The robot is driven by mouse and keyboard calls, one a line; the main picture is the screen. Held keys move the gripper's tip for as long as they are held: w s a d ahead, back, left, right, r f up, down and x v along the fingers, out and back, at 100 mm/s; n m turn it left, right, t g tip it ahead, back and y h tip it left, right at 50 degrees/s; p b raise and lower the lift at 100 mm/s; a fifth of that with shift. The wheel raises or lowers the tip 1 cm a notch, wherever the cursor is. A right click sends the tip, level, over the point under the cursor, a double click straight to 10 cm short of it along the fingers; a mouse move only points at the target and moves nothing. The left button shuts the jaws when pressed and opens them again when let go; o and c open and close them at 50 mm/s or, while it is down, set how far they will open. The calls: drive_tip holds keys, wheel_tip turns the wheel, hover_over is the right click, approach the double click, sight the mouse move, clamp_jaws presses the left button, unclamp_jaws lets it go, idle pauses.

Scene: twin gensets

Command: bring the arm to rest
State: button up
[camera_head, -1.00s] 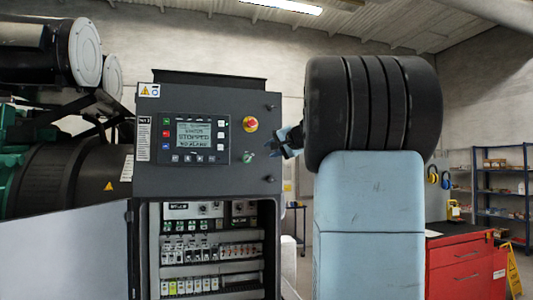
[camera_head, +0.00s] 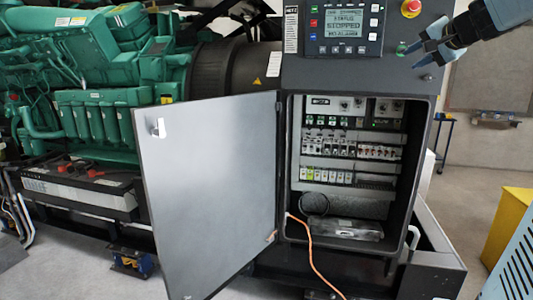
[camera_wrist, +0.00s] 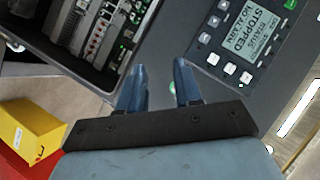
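My gripper (camera_head: 416,54) is at the upper right of the head view, just in front of the control cabinet's upper face. Its two blue fingers are apart with nothing between them; they also show in the wrist view (camera_wrist: 160,85). The control cabinet (camera_head: 425,105) is dark grey. Its display (camera_head: 343,25) reads STOPPED and also shows in the wrist view (camera_wrist: 250,28). A red knob on a yellow ring (camera_head: 411,7) sits above my gripper. I cannot tell whether a fingertip touches the panel.
The cabinet's lower door (camera_head: 210,190) stands wide open to the left, showing rows of breakers (camera_head: 350,150). An orange cable (camera_head: 312,255) hangs out of the cabinet. A green engine (camera_head: 100,75) fills the left. A yellow box (camera_head: 510,225) stands at the right.

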drive_tip(key=s+a+f+n+g, duration=0.4)
drive_tip(key=s+a+f+n, duration=0.1)
drive_tip(key=s+a+f, duration=0.8)
drive_tip(key=s+a+f+n+g+h, duration=0.1)
drive_tip(key=s+a+f+n+g, duration=0.1)
drive_tip(key=s+f, duration=0.5)
drive_tip(key=s+a+f+n+g+h, duration=0.1)
drive_tip(key=s+a+f+n, duration=0.1)
drive_tip(key=s+f, duration=0.5)
drive_tip(key=shift+s+a+f+g+h, duration=0.3)
drive_tip(key=shift+s+a+f+g, duration=0.05)
drive_tip(key=shift+s+a+g, duration=0.1)
